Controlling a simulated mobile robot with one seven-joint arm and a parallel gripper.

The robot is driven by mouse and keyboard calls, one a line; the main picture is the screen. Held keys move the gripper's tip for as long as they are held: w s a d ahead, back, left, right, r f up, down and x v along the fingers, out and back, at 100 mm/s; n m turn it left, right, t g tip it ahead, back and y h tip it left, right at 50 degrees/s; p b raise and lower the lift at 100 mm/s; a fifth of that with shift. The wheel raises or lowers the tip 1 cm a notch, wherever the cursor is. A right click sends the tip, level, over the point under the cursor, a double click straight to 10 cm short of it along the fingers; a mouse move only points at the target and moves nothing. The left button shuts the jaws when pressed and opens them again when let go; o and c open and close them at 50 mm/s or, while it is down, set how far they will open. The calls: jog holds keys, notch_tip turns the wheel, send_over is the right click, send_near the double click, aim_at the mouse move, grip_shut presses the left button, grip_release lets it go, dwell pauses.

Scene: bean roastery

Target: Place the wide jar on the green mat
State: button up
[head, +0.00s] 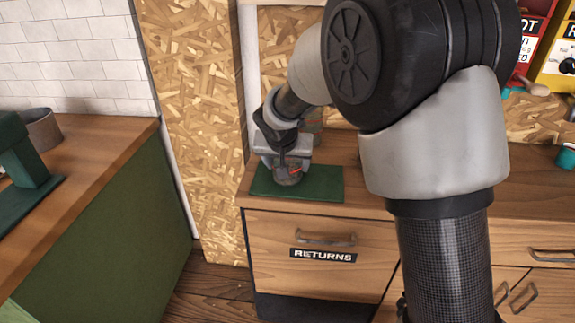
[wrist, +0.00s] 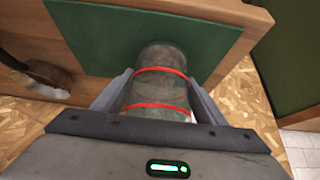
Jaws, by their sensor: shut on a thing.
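The wide jar (wrist: 157,90) is clear, greyish glass with two red bands. My gripper (wrist: 158,80) is shut on it, one finger on each side. In the head view the jar (head: 288,178) shows just below my gripper (head: 285,166), over the left part of the green mat (head: 325,184). The mat lies flat on the wooden counter and also fills the upper middle of the wrist view (wrist: 90,35). The jar looks upright. Whether its base touches the mat or hangs just above it I cannot tell. My fingers hide part of the jar.
The mat lies on a wooden cabinet (head: 270,225) with a RETURNS label (head: 323,255). A chipboard panel (head: 200,130) stands to its left. A dark, rounded object (wrist: 45,75) sits beside the mat in the wrist view. A green-sided counter (head: 110,220) stands farther left.

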jog(key=shift+r, duration=0.15)
jog(key=shift+f+b, duration=0.25)
jog(key=shift+b, duration=0.05)
jog(key=o, duration=1.3)
jog(key=shift+r, duration=0.1)
